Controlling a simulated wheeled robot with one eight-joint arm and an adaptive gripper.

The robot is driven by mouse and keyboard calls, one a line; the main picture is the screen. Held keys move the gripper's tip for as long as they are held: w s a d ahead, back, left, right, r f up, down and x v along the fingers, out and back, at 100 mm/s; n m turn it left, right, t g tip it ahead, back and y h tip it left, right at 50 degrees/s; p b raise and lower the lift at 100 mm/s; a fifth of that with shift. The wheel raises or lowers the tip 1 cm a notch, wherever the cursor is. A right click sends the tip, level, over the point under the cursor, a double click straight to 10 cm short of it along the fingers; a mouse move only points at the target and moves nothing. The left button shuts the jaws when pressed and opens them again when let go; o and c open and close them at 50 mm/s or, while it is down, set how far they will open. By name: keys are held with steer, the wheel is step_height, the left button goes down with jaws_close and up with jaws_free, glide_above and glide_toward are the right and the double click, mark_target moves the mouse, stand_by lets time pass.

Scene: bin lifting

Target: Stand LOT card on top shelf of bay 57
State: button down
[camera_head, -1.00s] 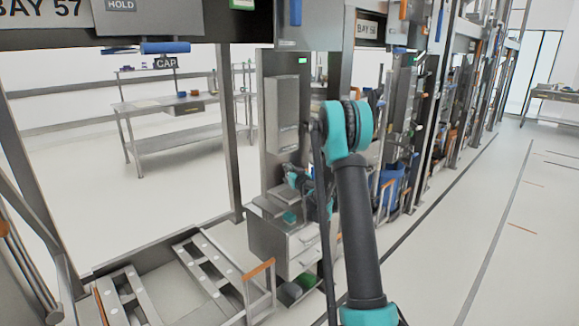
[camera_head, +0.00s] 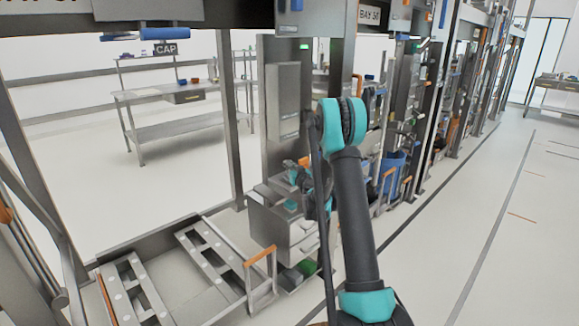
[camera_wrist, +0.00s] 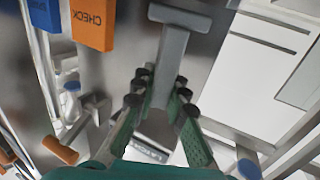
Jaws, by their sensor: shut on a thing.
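My gripper (camera_wrist: 160,92) shows in the wrist view with its green fingers closed around the stem of a grey T-shaped piece (camera_wrist: 173,50). No lettering shows on this piece, and I cannot tell whether it is the LOT card. In the head view my gripper is small and partly hidden behind my arm, beside a grey cabinet column. The bay 57 frame (camera_head: 40,40) stands at the left, with its sign cut off by the top edge. Its top shelf cannot be made out clearly.
An orange CHECK card (camera_wrist: 93,22) is near the gripper in the wrist view. A drawer cabinet (camera_head: 283,235) and an orange-handled rail (camera_head: 260,255) stand low. The aisle floor (camera_head: 475,215) at right is clear.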

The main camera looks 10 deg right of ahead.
steer(key=shift+f, duration=0.55)
steer(key=c, duration=1.5)
jaws_free()
steer(key=shift+o, duration=0.2)
